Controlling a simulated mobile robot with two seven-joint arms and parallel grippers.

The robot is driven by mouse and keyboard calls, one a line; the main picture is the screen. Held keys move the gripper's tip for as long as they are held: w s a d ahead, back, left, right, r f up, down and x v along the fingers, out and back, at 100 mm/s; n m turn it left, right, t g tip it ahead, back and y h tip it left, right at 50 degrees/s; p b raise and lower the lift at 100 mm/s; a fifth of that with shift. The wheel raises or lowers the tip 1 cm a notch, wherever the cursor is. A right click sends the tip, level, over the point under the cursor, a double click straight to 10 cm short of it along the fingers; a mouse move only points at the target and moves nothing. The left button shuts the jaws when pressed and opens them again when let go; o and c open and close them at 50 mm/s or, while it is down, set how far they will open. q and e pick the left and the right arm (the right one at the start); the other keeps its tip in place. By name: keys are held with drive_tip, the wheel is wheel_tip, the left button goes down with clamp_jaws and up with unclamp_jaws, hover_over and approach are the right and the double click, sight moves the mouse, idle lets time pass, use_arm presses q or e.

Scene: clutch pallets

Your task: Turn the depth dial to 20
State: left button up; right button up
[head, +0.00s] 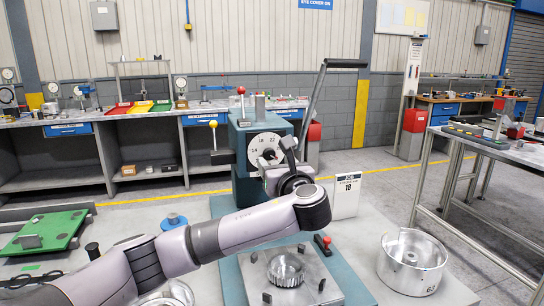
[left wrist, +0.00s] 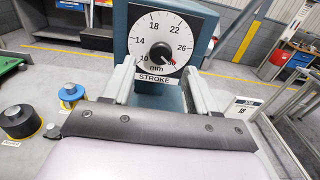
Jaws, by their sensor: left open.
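A white round dial (left wrist: 147,38) marked 10 to 30 mm, with a STROKE label under it, is on the front of a blue-grey machine. Its dark centre knob (left wrist: 160,52) has a red pointer tip toward the lower right, near 30. In the head view the dial (head: 262,143) is partly hidden by my left gripper (head: 281,160). In the left wrist view my left gripper (left wrist: 159,70) is open, with one finger on each side of the dial's lower part. No contact with the knob is visible. My right gripper is not in view.
A metal drum (head: 412,262) sits at the right front. A workbench (head: 60,119) runs along the back wall, and another table (head: 490,144) stands at right. A yellow-knobbed lever (head: 214,138) projects left of the dial.

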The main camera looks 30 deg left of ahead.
sight(270, 156)
use_arm(q)
drive_tip(key=shift+p+x, duration=0.3)
drive_tip(key=shift+x, duration=1.75)
drive_tip(key=c, duration=1)
drive_tip(key=shift+c, duration=0.2)
